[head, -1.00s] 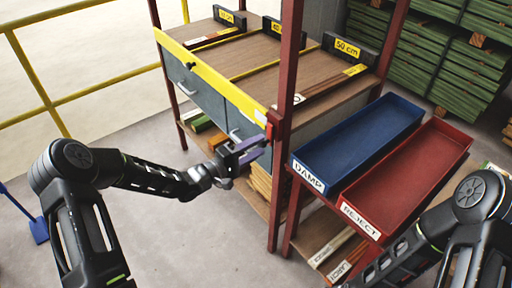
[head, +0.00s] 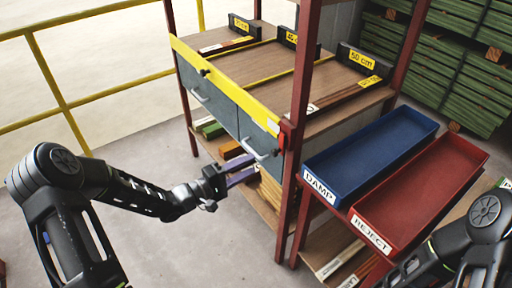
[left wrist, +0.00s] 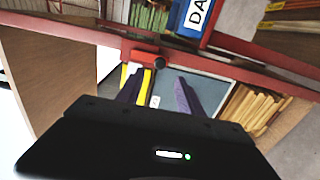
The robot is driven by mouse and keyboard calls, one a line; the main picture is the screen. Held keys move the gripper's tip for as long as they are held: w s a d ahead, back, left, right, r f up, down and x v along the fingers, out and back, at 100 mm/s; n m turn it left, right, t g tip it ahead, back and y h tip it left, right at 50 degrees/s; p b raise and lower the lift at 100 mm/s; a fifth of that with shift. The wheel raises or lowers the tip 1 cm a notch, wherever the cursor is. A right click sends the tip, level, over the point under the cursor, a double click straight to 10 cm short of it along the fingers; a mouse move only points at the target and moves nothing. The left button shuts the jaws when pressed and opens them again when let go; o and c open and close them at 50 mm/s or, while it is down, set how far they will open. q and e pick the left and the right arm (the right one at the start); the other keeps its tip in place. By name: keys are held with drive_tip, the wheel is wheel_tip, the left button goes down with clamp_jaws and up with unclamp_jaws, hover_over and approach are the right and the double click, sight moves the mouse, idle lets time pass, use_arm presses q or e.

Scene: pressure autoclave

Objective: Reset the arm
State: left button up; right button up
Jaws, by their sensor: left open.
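My left gripper (head: 252,168) has purple fingers, is open and empty, and hangs before the rack's front, close to the right-hand grey drawer (head: 258,130) and its handle. I cannot tell from the head view whether it touches anything. In the left wrist view, the spread fingers (left wrist: 158,90) show with nothing between them, with the grey drawer front behind. My right arm (head: 460,250) enters at the lower right of the head view; its gripper is outside the frame.
The rack's red post (head: 298,100) and yellow rail (head: 222,84) stand close to my left gripper. Right of it are a blue DAMP tray (head: 370,155) and a red REJECT tray (head: 425,190). Wood pieces lie on the lower shelf. The floor (head: 200,250) in front is clear.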

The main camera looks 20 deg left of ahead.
use_arm(q)
drive_tip(key=a+f+m+y, duration=0.25)
drive_tip(key=f+y, duration=0.25)
drive_tip(key=f, duration=0.3)
drive_tip(key=s+d+f+m+g+y, duration=0.25)
drive_tip(key=s+f+g, duration=0.25)
drive_tip(key=s+f, duration=0.45)
drive_tip(key=s+d+f+m+g, duration=0.1)
drive_tip(key=s+d+f+g, duration=0.1)
drive_tip(key=s, duration=0.5)
drive_tip(key=s+d+f+m+g, duration=0.1)
drive_tip(key=s+d+f+g, duration=0.2)
drive_tip(key=s+d, duration=0.3)
drive_tip(key=s+d+f+m+g, duration=0.1)
drive_tip(key=s+d+f+g, duration=0.2)
drive_tip(key=s, duration=0.4)
drive_tip(key=shift+s+d+f, duration=0.3)
drive_tip(key=shift+s+d, duration=0.05)
drive_tip(key=shift+d, duration=0.25)
